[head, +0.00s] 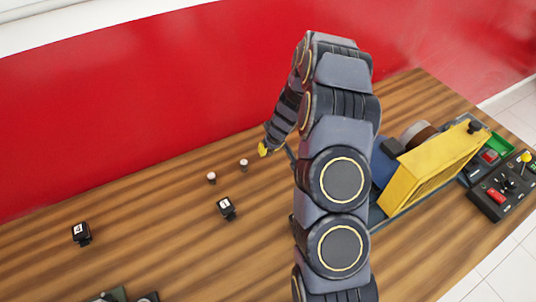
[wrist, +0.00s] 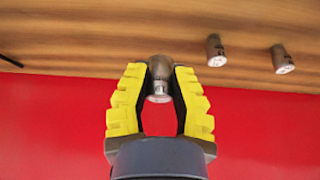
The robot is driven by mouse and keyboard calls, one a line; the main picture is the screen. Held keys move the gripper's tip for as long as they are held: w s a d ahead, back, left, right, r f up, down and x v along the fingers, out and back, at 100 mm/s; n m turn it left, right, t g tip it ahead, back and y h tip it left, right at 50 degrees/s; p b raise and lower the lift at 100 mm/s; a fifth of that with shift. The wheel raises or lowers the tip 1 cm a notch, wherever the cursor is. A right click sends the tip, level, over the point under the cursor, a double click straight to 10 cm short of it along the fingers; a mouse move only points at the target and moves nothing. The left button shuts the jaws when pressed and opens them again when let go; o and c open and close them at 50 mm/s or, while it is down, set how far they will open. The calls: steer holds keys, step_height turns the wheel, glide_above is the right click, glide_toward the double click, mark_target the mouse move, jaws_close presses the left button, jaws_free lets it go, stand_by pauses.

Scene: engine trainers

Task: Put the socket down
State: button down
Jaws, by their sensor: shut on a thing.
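My gripper (wrist: 161,82) has yellow fingers and is shut on a metal socket (wrist: 160,66), a small grey cylinder with a paler lower end, in the wrist view. In the head view my gripper (head: 263,150) shows only as a small yellow tip over the far part of the wooden table, left of my arm. The held socket cannot be made out there. I cannot tell whether it touches the table. Two similar sockets stand apart from it: one nearer (head: 243,164) and one farther left (head: 211,177). Both also show at the right in the wrist view.
The wooden table (head: 150,262) is mostly bare at the left. Two black blocks with white marks, one near the middle (head: 226,208) and one at left (head: 81,233), stand there. A yellow engine trainer (head: 432,168) and a black control panel (head: 497,190) stand right. A red wall (head: 130,95) runs behind.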

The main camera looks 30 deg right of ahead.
mark_target(266, 158)
steer(key=w+f, duration=0.2)
steer(key=shift+d+f, duration=0.35)
steer(key=shift+f, duration=1.45)
steer(key=shift+f, duration=0.2)
steer(key=c, duration=1)
jaws_free()
steer(key=shift+c, duration=0.2)
